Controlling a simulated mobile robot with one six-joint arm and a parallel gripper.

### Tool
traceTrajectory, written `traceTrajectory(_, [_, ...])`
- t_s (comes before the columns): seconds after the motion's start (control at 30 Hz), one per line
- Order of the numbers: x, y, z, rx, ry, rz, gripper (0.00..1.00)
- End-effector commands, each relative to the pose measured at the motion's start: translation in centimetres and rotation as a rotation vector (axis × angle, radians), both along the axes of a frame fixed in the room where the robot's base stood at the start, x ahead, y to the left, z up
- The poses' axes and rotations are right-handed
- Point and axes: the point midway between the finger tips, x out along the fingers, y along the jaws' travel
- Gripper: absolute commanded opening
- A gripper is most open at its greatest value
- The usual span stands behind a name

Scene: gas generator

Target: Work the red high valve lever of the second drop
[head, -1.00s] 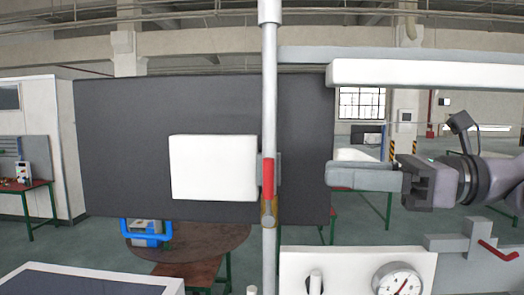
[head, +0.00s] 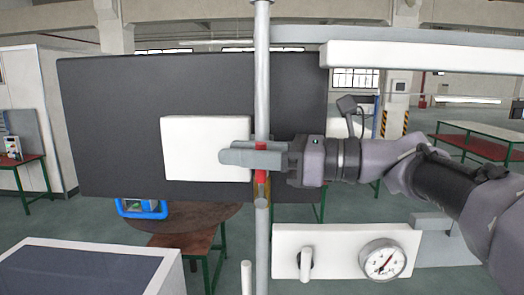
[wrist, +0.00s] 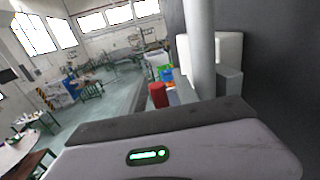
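The red lever (head: 263,181) stands upright along the vertical grey pipe (head: 262,100) in the head view. A brass-coloured valve part shows at its lower end. My gripper (head: 232,155) lies across the pipe, with its fingers pointing left, and covers the upper middle of the lever. A little red shows above the fingers. In the wrist view the lever's red end (wrist: 158,95) is left of the pipe (wrist: 199,50), just beyond the grey finger edge. I cannot tell whether the fingers touch the lever or how far apart they are.
A white box (head: 200,148) is behind the pipe, before a dark panel (head: 110,130). Below right, a white panel (head: 340,238) carries a grey handle (head: 306,262) and a round gauge (head: 384,261). A white horizontal beam (head: 430,55) runs above my arm.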

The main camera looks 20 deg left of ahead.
Motion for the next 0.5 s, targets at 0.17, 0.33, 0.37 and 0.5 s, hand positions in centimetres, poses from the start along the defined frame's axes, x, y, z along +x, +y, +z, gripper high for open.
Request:
traceTrajectory(0.17, [-0.01, -0.02, 0.01, 0.000, 0.000, 0.000, 0.00])
traceTrajectory(0.33, [0.00, -0.03, 0.01, 0.000, 0.000, 0.000, 0.00])
traceTrajectory(0.37, [0.00, -0.03, 0.01, 0.000, 0.000, 0.000, 0.00])
traceTrajectory(0.5, [0.00, -0.03, 0.00, 0.000, 0.000, 0.000, 0.00])
